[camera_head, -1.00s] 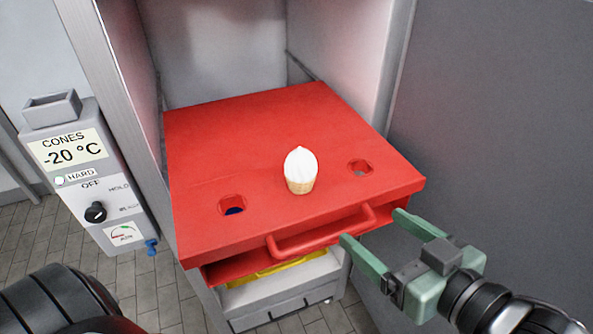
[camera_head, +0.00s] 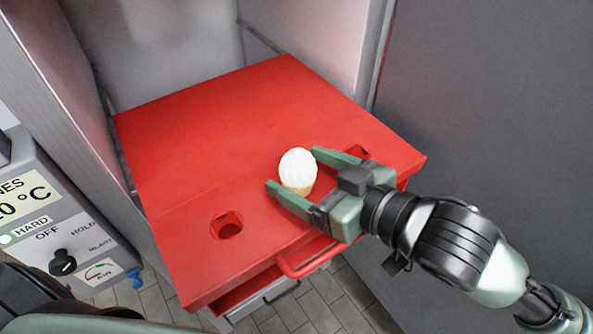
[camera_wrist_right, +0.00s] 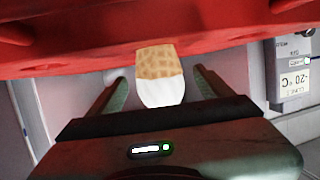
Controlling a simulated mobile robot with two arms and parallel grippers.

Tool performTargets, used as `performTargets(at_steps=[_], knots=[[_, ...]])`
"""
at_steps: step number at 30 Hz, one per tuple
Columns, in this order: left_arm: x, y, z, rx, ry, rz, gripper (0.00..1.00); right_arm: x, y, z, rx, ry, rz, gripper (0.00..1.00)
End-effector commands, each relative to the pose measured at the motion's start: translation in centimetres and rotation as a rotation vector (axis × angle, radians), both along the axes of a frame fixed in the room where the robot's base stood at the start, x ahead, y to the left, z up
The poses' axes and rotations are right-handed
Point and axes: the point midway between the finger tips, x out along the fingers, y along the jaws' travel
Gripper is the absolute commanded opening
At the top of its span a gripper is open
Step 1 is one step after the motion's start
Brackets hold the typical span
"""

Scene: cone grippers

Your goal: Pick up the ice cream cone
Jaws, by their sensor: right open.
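My right gripper (camera_head: 294,170) is open, with one green finger on each side of the cone. In the right wrist view the picture is upside down; the cone (camera_wrist_right: 160,78) shows between the two fingers, with a visible gap on both sides. My left gripper is not in view.
The red top has an empty round hole (camera_head: 227,225) at the front left and another hole partly behind my right gripper. A red handle (camera_head: 305,258) runs along the front. A grey control box (camera_head: 60,225) stands at the left. Grey cabinet walls flank the drawer.

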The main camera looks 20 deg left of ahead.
Motion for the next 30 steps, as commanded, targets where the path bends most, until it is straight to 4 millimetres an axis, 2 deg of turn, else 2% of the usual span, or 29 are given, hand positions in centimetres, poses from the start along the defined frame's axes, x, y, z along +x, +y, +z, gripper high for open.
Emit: performTargets(at_steps=[3, 7, 16, 17, 21, 22, 30], knots=[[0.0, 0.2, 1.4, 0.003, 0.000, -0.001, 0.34, 0.8, 1.7, -0.1, -0.001, 0.002, 0.002, 0.80], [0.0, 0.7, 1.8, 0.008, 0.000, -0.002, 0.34, 1.5, 3.1, -0.8, 0.001, 0.001, 0.002, 0.80], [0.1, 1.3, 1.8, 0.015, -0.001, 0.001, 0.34, 1.8, 3.6, -1.2, 0.001, -0.001, 0.001, 0.80], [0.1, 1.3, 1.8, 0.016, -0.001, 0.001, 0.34, 1.8, 3.6, -1.2, 0.001, -0.001, 0.001, 0.75], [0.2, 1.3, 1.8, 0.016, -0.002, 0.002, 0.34, 1.8, 3.6, -1.2, 0.000, 0.000, 0.001, 0.36], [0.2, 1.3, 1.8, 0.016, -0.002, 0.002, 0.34, 1.8, 3.6, -1.2, 0.000, 0.000, 0.001, 0.33], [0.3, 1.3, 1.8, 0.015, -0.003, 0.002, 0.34, 1.8, 3.6, -1.1, 0.001, 0.000, 0.001, 0.33]])
